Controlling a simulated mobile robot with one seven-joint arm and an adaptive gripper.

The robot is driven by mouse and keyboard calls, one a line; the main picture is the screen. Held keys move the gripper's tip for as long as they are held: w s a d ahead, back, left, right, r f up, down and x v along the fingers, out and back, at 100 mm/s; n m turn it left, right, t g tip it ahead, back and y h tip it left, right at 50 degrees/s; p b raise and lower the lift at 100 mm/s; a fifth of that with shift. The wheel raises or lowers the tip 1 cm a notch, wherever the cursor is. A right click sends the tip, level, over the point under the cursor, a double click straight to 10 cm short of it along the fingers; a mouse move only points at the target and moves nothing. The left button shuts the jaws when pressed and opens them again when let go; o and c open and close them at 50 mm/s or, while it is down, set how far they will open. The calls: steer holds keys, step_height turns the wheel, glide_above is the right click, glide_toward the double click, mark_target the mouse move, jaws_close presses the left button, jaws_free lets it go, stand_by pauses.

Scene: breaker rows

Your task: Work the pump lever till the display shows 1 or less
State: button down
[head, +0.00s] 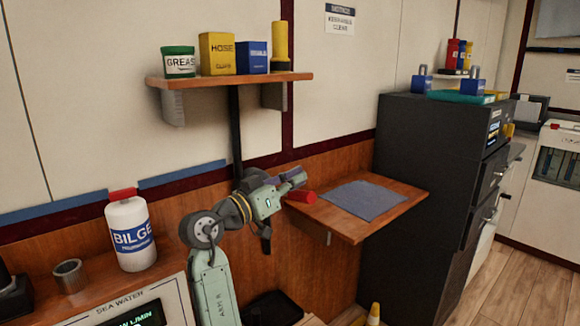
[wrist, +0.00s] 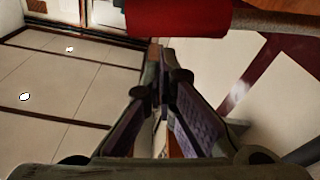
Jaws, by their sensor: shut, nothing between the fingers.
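A red cylindrical grip (head: 302,197), which looks like the end of the pump lever, shows just below and beyond my gripper (head: 297,177). In the wrist view the red grip (wrist: 178,17) lies across the top, with a grey rod (wrist: 270,22) running off to the right. My gripper (wrist: 158,62) is shut and empty there, its fingertips close to the grip; I cannot tell whether they touch. The lever's pivot is hidden. A dark display (head: 140,320) with green lettering ending "L/MIN" is cut off by the bottom edge; its number is not readable.
A white bilge bottle (head: 130,235) stands on the left ledge. A shelf (head: 290,76) with cans and boxes hangs above my arm. A wooden fold-out table (head: 400,208) with a blue-grey mat and a black cabinet (head: 420,190) stand to the right. Floor is clear at far right.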

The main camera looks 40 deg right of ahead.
mark_target(298, 195)
steer(key=shift+s+f, duration=0.15)
steer(key=shift+f, duration=0.2)
steer(key=f+b, duration=0.1)
steer(key=b, duration=0.1)
steer(key=f+m+b, duration=0.1)
steer(key=b, duration=0.1)
steer(key=shift+s+f+m, duration=0.3)
steer(key=shift+s, duration=0.1)
step_height(298, 195, down, 6)
steer(key=s+m+g+b, duration=0.1)
steer(key=m+b, duration=0.2)
steer(key=b, duration=0.5)
steer(key=shift+f, duration=0.35)
steer(key=a+f, duration=0.1)
steer(key=a, duration=1.1)
steer(key=shift+s+m, duration=0.3)
steer(key=shift+s, duration=0.1)
